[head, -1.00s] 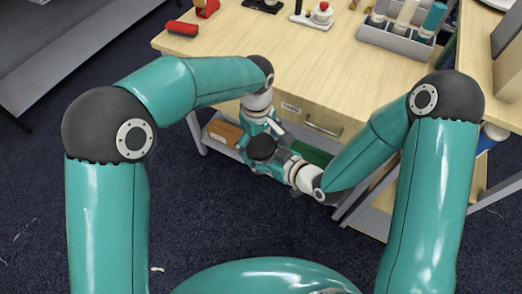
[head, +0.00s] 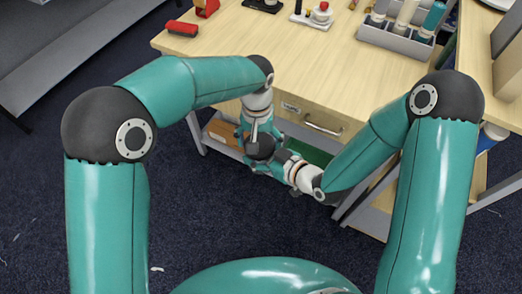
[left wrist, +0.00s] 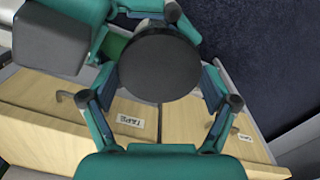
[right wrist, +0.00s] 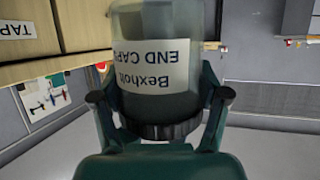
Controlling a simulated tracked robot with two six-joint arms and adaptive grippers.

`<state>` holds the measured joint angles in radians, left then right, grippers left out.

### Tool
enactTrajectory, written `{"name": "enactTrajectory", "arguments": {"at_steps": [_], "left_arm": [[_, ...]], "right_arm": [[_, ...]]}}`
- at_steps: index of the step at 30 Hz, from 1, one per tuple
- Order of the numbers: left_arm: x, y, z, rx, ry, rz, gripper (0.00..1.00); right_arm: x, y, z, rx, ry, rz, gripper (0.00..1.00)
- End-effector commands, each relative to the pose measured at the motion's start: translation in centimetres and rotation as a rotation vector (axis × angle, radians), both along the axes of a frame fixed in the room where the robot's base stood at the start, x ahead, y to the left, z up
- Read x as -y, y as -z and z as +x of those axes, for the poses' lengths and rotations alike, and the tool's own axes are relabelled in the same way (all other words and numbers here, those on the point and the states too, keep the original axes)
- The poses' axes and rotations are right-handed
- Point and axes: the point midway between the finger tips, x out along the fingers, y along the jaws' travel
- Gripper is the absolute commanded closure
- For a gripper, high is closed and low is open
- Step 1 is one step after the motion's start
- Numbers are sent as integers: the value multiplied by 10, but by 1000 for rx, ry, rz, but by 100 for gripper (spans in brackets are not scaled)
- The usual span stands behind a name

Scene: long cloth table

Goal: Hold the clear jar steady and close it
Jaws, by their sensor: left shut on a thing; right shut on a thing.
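The clear jar (right wrist: 140,25) fills the middle of the right wrist view, with a white "Bexholt END CAPS" label upside down in that picture. My right gripper (right wrist: 160,98) is shut on the jar, one finger on each side. A black ribbed band shows at the jar's lower end in that picture. In the left wrist view the round black lid (left wrist: 160,62) is seen face-on and hides the jar behind it. My left gripper (head: 260,140) is shut on the lid, in front of the desk drawer. I cannot tell how tightly the lid sits.
The wooden desk (head: 300,65) with its drawers is just behind the grippers. A green bin (head: 305,150) sits on the lower shelf.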

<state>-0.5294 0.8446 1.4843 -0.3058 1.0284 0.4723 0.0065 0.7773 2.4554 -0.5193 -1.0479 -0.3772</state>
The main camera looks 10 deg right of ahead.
Motion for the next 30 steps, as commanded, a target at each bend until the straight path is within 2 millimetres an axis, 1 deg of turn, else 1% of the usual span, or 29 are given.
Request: {"name": "enactTrajectory", "arguments": {"at_steps": [6, 7, 9, 20, 23, 30], "left_arm": [[0, 2, -1, -2, 2, 3, 55], [0, 2, -1, -2, 2, 3, 10], [0, 2, -1, -3, 1, 3, 0], [0, -1, 0, -1, -1, 0, 0], [0, -9, 0, 1, -2, 0, 0], [-1, -39, 2, 2, -2, 0, 0]], "right_arm": [[-1, -2, 1, 7, -3, 1, 100], [-1, -2, 1, 8, -3, 1, 100], [-1, -2, 1, 7, -3, 1, 100], [0, -1, 0, 4, -1, 0, 100], [0, -1, 0, 3, -1, 1, 100], [0, -1, 0, 3, -1, 1, 100]]}}
